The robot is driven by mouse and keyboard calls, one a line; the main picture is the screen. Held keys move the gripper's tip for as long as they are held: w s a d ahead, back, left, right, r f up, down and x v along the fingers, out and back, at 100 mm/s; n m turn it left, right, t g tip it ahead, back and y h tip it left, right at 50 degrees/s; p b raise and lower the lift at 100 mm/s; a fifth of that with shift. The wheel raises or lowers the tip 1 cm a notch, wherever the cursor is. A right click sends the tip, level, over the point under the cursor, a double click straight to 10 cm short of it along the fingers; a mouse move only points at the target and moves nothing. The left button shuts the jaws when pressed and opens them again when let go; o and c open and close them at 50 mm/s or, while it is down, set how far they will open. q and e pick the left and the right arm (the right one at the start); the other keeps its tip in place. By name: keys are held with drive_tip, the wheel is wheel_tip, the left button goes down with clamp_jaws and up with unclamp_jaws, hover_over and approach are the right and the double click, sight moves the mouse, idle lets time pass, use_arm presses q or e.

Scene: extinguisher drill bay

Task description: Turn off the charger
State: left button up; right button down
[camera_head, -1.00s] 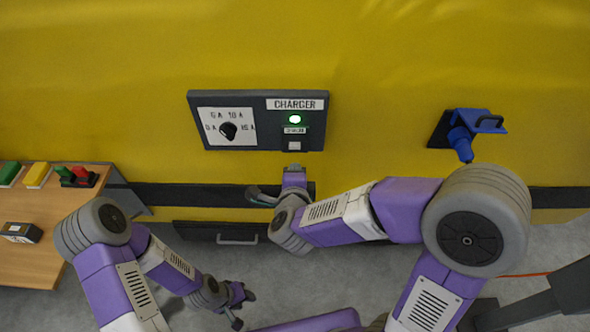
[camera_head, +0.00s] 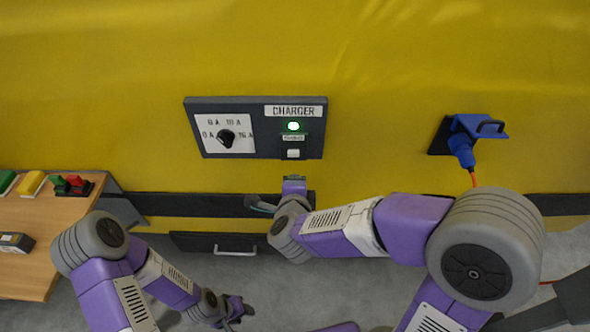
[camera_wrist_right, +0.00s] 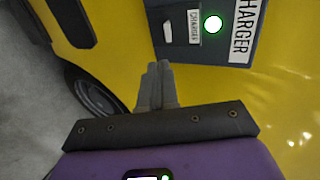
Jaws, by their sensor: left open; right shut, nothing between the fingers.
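The charger panel (camera_head: 262,151) is a dark box on the yellow wall, with a dial (camera_head: 227,139) on a white plate at its left. At its right are a lit green lamp (camera_head: 293,126) and a white switch (camera_head: 293,153) under a small label. The lamp also shows in the right wrist view (camera_wrist_right: 212,24), with the white switch (camera_wrist_right: 168,31) beside it. My right gripper (camera_wrist_right: 155,72) is shut and empty, below the panel and apart from the switch. My left gripper (camera_head: 240,311) is open and empty, low over the floor at the left.
A blue plug in a blue-lidded socket (camera_head: 464,139) is on the wall at right, with an orange cable. A wooden table (camera_head: 35,270) at left holds green, yellow and red items. A dark drawer with a handle (camera_head: 235,249) sits low below the panel.

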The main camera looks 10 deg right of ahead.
sight(295, 158)
drive_tip(key=b+x, duration=0.2)
drive_tip(key=x, duration=1)
drive_tip(key=shift+w+d+f+b, duration=0.1)
drive_tip(key=shift+f+b, duration=0.05)
drive_tip(key=shift+b, duration=0.25)
drive_tip(key=shift+w+d+f, duration=0.15)
drive_tip(key=shift+w, duration=0.4)
